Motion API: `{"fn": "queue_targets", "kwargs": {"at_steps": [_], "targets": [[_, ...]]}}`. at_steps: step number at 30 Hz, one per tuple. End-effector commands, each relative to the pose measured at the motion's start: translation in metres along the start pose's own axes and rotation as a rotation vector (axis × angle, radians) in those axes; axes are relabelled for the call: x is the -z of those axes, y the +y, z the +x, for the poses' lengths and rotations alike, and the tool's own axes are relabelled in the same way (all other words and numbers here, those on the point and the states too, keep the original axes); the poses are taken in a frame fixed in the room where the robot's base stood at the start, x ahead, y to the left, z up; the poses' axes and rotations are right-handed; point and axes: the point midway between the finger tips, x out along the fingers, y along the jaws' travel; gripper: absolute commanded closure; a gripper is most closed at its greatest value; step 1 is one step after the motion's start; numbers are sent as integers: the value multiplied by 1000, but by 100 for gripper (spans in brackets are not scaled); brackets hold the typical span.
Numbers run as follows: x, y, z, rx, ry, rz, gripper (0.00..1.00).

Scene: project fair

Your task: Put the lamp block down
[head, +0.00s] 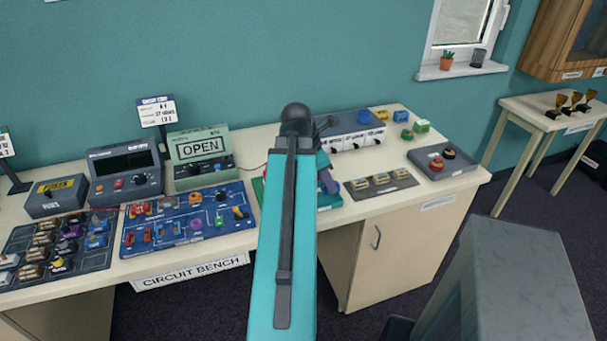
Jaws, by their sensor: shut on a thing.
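My teal arm reaches up the middle of the head view and covers the spot behind it. The dark parts tray (18,243) at the far left holds several blocks in rows. The circuit bench (285,262) carries all of these.
A blue-topped switch unit (350,122), a tray with metal pieces (381,186) and a two-button pad (443,161) are at right. Bare bench top shows near the front right.

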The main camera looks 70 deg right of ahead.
Motion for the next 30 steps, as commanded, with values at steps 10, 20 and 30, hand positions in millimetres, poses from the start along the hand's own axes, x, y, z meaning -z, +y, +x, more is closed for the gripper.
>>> {"fn": "queue_targets", "kwargs": {"at_steps": [10,20,30], "targets": [[0,2,0,0,0,0,100],[3,33,0,1,0,-2,100],[10,76,1,1,0,-1,100]]}}
